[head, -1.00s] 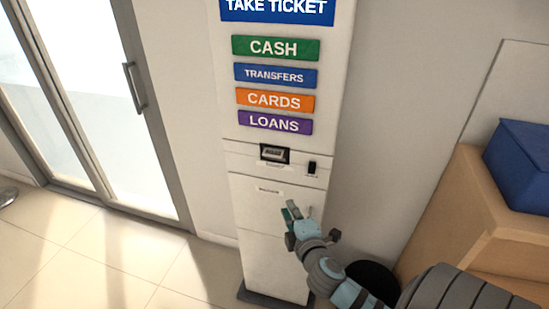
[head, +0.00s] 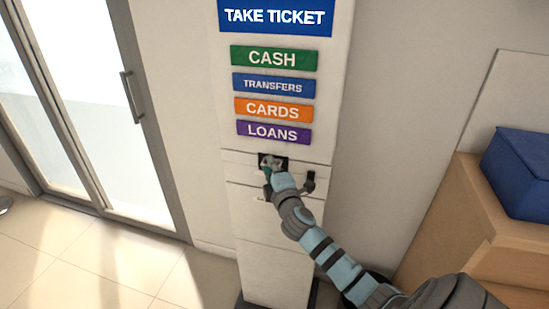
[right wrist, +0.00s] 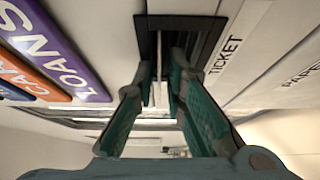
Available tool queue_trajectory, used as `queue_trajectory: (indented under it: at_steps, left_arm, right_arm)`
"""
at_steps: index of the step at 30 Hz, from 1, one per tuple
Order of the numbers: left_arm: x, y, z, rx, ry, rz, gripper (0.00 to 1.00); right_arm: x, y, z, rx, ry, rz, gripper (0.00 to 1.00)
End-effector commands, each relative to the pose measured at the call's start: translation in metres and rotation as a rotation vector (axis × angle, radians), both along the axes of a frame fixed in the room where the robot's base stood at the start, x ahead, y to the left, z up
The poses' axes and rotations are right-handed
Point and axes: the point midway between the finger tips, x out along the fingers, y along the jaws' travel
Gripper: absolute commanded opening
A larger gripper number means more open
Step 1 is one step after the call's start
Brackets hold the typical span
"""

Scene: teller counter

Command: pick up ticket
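The ticket kiosk (head: 280,225) stands upright in the middle of the head view. Its dark-framed ticket slot (right wrist: 205,40) shows at the top of the right wrist view, beside the word TICKET. The ticket (right wrist: 158,55) shows there as a thin pale strip, nearly edge-on, coming out of the slot. My right gripper (head: 268,165) is at the slot and partly covers it in the head view. In the right wrist view its green fingers (right wrist: 161,70) are apart, one on each side of the ticket, with gaps visible. My left gripper is not in view.
Green, blue, orange and purple label plates (head: 275,58) sit above the slot. A glass door (head: 75,100) is at left. A wooden counter (head: 470,230) with a blue box (head: 525,172) is at right.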

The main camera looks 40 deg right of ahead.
Motion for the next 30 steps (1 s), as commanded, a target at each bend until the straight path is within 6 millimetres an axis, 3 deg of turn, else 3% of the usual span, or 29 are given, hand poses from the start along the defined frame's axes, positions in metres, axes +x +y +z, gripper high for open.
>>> queue_trajectory:
  at_steps: [2,5,20,26,30]
  left_arm:
    - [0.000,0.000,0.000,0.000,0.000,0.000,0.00]
    - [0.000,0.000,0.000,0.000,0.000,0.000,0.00]
    - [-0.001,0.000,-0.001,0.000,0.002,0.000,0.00]
    - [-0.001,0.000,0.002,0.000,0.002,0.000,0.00]
    - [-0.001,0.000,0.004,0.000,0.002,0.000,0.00]
  right_arm:
    - [0.000,0.000,0.000,0.000,0.001,0.000,0.12]
    - [0.000,0.000,0.000,0.000,0.001,0.000,0.00]
    - [-0.001,0.001,0.002,0.001,-0.001,0.000,0.00]
    - [-0.018,0.025,0.002,0.004,-0.001,0.000,0.00]
    - [-0.039,0.056,0.001,0.008,0.000,0.001,0.00]
